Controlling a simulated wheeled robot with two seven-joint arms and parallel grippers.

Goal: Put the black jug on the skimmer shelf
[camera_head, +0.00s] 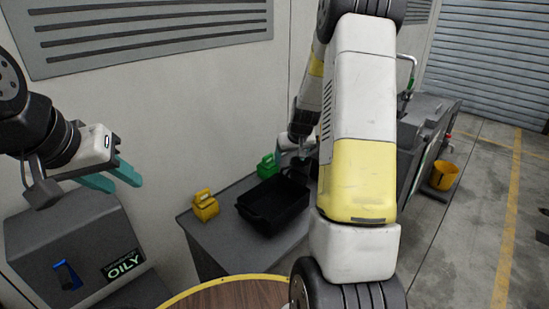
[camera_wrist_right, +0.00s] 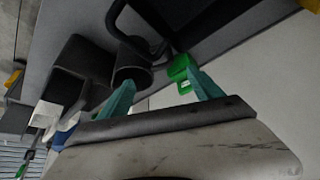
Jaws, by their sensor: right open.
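In the right wrist view, a dark cylinder with a looped handle, which looks like the black jug (camera_wrist_right: 130,62), is near the fingertips. My right gripper (camera_wrist_right: 163,88) has its teal fingers apart; the jug is by the left finger, and I cannot tell if they touch. In the head view my right arm hides the jug and most of this gripper. My left gripper (camera_head: 118,177) hangs at the left, fingers apart and empty, above the grey oily bin (camera_head: 85,235). I cannot clearly pick out the skimmer shelf; a grey machine (camera_head: 428,110) stands behind my right arm.
A grey bench (camera_head: 225,245) holds a black tray (camera_head: 262,222), a yellow jug (camera_head: 205,206) and a green jug (camera_head: 267,167). The green jug (camera_wrist_right: 180,70) is close to my right finger. A round wooden tabletop (camera_head: 235,294) is in front. A yellow bucket (camera_head: 442,175) stands right.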

